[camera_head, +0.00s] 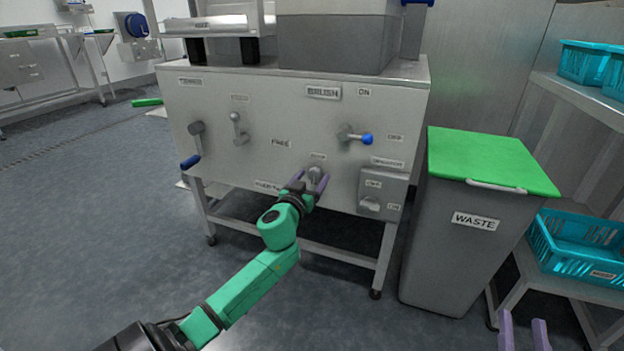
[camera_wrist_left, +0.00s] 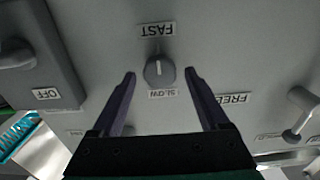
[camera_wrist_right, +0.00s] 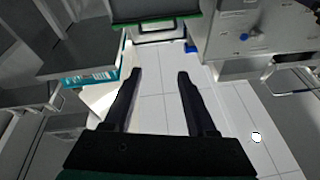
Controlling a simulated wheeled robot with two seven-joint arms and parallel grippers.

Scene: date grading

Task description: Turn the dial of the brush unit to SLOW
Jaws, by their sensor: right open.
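The brush unit (camera_head: 230,88) is a grey cabinet on legs with a BRUSH label. Its round grey dial (camera_head: 315,172) is low on the front panel. In the left wrist view the dial (camera_wrist_left: 159,71) sits between a FAST label (camera_wrist_left: 156,30) and a SLOW label (camera_wrist_left: 162,93). A pale mark is on the dial's face; I cannot tell surely which label it points to. My left gripper (camera_head: 309,183) is open, its fingers (camera_wrist_left: 160,82) apart on either side of the dial, with no clear contact. My right gripper (camera_head: 523,330) is open and empty, away from the unit.
A blue-tipped lever (camera_head: 357,137), other levers (camera_head: 195,138) and an OFF/ON switch box (camera_head: 383,192) share the panel. A green-lidded waste bin (camera_head: 445,250) stands right of the unit. A rack with teal crates (camera_head: 570,250) is at far right. The floor at left is clear.

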